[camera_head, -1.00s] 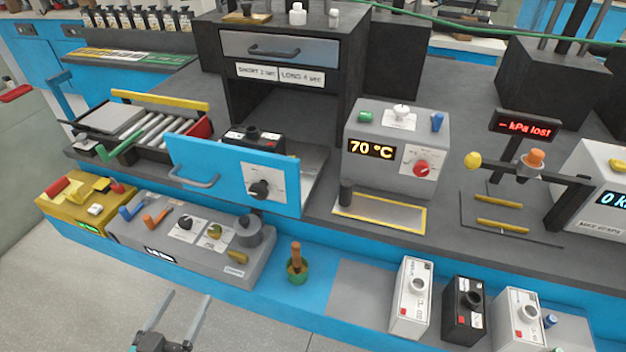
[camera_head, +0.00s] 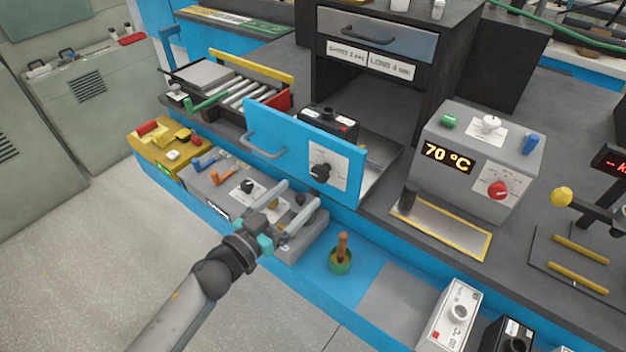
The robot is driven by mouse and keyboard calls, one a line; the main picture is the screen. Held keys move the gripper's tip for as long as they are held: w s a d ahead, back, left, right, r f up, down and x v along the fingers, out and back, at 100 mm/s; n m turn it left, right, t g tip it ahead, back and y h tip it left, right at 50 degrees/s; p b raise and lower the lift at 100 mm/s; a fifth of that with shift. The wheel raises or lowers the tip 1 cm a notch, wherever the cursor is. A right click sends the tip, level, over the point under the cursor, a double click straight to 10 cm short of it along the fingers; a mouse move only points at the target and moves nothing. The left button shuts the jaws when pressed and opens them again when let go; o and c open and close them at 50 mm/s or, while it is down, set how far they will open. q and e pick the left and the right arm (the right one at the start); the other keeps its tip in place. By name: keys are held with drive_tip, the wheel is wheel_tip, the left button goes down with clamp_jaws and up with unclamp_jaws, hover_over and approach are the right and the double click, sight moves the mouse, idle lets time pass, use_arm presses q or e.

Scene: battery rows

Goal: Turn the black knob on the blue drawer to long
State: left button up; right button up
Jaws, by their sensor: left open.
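The blue drawer (camera_head: 281,133) stands pulled out from the black cabinet, with a grey handle at the left of its front. The black knob (camera_head: 320,171) sits on a white dial plate (camera_head: 335,158) at the right of that front. The plate's markings are too small to read. A black and grey block (camera_head: 328,124) stands inside the drawer. My left gripper (camera_head: 285,199) is open and empty, in front of and below the drawer, left of and lower than the knob, apart from it. It covers part of the grey control box. My right gripper is not in view.
A grey control box (camera_head: 201,183) with levers and knobs and a yellow box (camera_head: 158,152) lie below the drawer. A green pot (camera_head: 341,261) with a wooden-handled tool stands to the right. A grey heater (camera_head: 470,160) reads 70 °C. The floor at left is clear.

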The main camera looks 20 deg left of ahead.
sight(318, 176)
use_arm(q)
drive_tip(key=x, duration=0.6)
drive_tip(key=shift+w, duration=0.25)
clamp_jaws()
idle(0.5)
drive_tip(key=m, duration=1.1)
drive_tip(key=shift+m, duration=0.4)
idle(0.4)
